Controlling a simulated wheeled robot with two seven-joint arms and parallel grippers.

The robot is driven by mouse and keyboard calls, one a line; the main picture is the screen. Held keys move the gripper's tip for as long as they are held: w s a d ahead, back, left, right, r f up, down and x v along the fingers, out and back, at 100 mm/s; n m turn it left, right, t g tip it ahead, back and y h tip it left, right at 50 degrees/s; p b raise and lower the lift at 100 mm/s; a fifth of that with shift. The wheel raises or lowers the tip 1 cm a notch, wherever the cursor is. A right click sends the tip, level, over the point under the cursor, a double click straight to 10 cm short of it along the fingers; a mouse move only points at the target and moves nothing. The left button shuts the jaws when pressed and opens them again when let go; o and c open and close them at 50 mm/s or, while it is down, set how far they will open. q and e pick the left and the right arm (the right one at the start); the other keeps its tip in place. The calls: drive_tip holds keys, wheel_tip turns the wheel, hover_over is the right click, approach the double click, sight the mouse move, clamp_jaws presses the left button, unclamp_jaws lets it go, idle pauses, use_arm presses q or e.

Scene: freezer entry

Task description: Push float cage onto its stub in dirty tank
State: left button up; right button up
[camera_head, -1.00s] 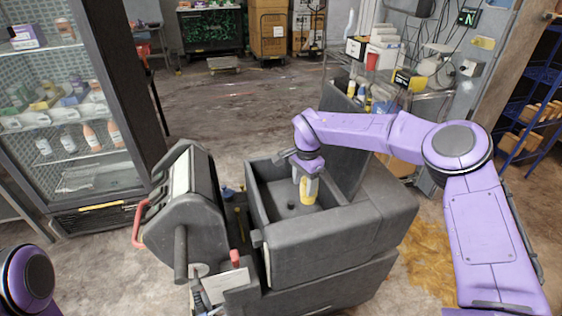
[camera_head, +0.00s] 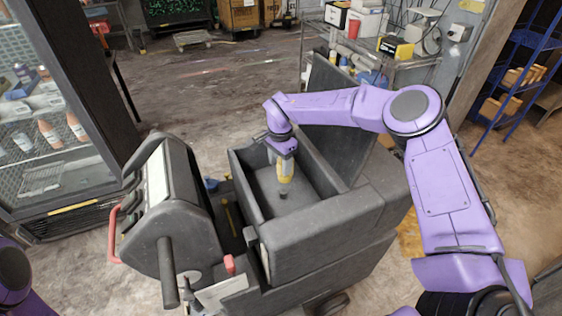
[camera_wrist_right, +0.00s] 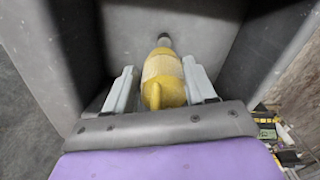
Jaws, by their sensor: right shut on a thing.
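My right gripper (camera_head: 284,162) reaches down into the open dirty tank (camera_head: 322,179) of the grey cleaning machine. It is shut on the yellow float cage (camera_head: 285,174), which points downward. In the right wrist view the float cage (camera_wrist_right: 164,75) sits between the two pale fingers (camera_wrist_right: 163,88). The short dark stub (camera_head: 283,195) stands on the tank floor, just below the cage in the head view. In the wrist view the stub (camera_wrist_right: 164,40) lines up with the cage's far end; I cannot tell whether they touch. My left gripper is out of view.
Tank walls stand close around my right gripper, and the raised dark lid (camera_head: 335,95) is behind it. The machine's control console (camera_head: 172,205) with a red handle is to the left. A glass-door fridge (camera_head: 45,130) stands at far left, a metal shelf (camera_head: 395,68) behind.

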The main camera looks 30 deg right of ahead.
sight(279, 174)
drive_tip(key=f+b, duration=0.1)
drive_tip(key=f, duration=0.1)
drive_tip(key=w+f+b, duration=0.1)
drive_tip(key=f, duration=0.1)
drive_tip(key=shift+s+f+b, duration=0.25)
drive_tip(key=shift+f+b, duration=0.55)
drive_tip(key=shift+w+f, duration=0.25)
drive_tip(key=shift+f, duration=0.15)
drive_tip(key=shift+s+r, duration=0.1)
drive_tip(key=shift+s, duration=0.05)
drive_tip(key=shift+a, duration=0.1)
drive_tip(key=shift+f+b, duration=1.35)
drive_tip(key=shift+f, duration=0.65)
drive_tip(key=shift+r, duration=0.2)
